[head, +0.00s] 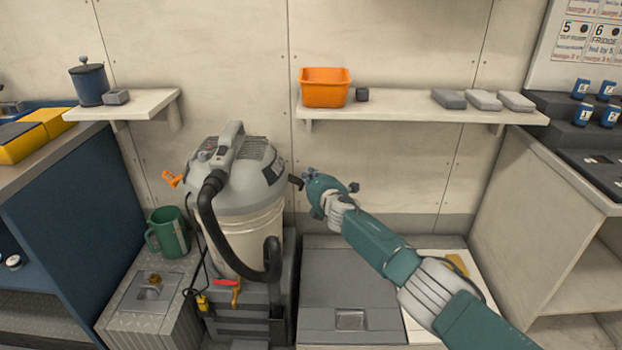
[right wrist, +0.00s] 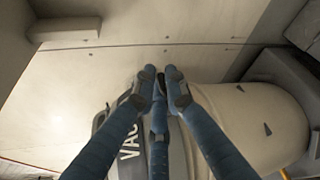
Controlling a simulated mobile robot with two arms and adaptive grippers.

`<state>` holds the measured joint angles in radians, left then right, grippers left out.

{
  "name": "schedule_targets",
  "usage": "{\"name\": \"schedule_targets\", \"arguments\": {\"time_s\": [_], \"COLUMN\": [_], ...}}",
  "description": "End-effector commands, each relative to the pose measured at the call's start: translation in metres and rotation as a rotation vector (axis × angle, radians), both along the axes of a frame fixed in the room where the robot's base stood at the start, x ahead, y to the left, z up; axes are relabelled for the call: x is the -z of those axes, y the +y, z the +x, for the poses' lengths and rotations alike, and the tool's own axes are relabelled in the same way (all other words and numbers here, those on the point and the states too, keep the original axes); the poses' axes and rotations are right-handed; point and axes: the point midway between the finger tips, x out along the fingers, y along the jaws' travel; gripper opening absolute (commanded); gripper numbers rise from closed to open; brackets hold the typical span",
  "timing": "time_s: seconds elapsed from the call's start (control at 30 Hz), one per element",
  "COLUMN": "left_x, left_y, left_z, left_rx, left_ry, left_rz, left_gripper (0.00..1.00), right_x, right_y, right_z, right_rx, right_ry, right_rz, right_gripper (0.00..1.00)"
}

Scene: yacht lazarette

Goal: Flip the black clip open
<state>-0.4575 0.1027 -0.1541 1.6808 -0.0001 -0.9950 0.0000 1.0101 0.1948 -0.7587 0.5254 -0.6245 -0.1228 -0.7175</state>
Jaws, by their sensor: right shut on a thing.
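The black clip (head: 296,182) is on the right side of the grey shop vacuum head (head: 238,185), near the rim. My right gripper (head: 308,183) reaches in from the right at the clip's height. In the right wrist view the fingertips (right wrist: 160,76) are close together, with the dark clip (right wrist: 160,87) between them. The right gripper is shut on the clip. The fingers hide much of it, so I cannot tell how far it is flipped. My left gripper is not in view.
An orange clip (head: 172,179) sticks out on the vacuum's left side. A black hose (head: 208,215) loops over the front. A shelf (head: 420,113) with an orange bin (head: 325,88) is above my right arm. A grey box lid (head: 345,290) lies below. A green mug (head: 168,233) stands at left.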

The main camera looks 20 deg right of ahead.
Motion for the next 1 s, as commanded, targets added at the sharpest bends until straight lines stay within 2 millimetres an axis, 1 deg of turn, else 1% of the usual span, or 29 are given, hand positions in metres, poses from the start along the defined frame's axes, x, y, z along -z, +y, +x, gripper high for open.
{"name": "schedule_targets", "arguments": {"time_s": [0.03,0.17,0.2,0.27,0.47,0.57,0.77,0.9,1.0], "left_x": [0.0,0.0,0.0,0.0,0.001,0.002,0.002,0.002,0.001], "left_y": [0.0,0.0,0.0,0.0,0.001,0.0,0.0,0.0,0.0], "left_z": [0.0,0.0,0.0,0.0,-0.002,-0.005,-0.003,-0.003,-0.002], "left_rx": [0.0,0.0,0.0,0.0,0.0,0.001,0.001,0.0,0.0], "left_ry": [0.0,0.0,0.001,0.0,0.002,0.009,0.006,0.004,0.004], "left_rz": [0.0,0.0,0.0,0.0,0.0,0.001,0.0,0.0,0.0], "left_gripper": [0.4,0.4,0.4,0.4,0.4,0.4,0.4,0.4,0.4], "right_x": [-0.003,-0.002,-0.002,-0.002,-0.001,-0.001,-0.008,-0.013,-0.01], "right_y": [0.004,0.004,0.004,0.004,0.002,0.001,-0.004,-0.006,-0.003], "right_z": [0.0,0.0,0.0,0.0,0.0,0.0,-0.004,-0.013,-0.023], "right_rx": [-0.007,-0.007,-0.007,-0.007,-0.003,-0.002,0.003,0.003,-0.001], "right_ry": [-0.004,-0.004,-0.004,-0.004,-0.002,-0.001,-0.014,-0.02,-0.011], "right_rz": [0.0,0.0,0.0,0.0,0.0,-0.001,-0.005,-0.008,-0.005], "right_gripper": [0.0,0.0,0.15,0.26,0.26,0.26,0.26,0.26,0.26]}}
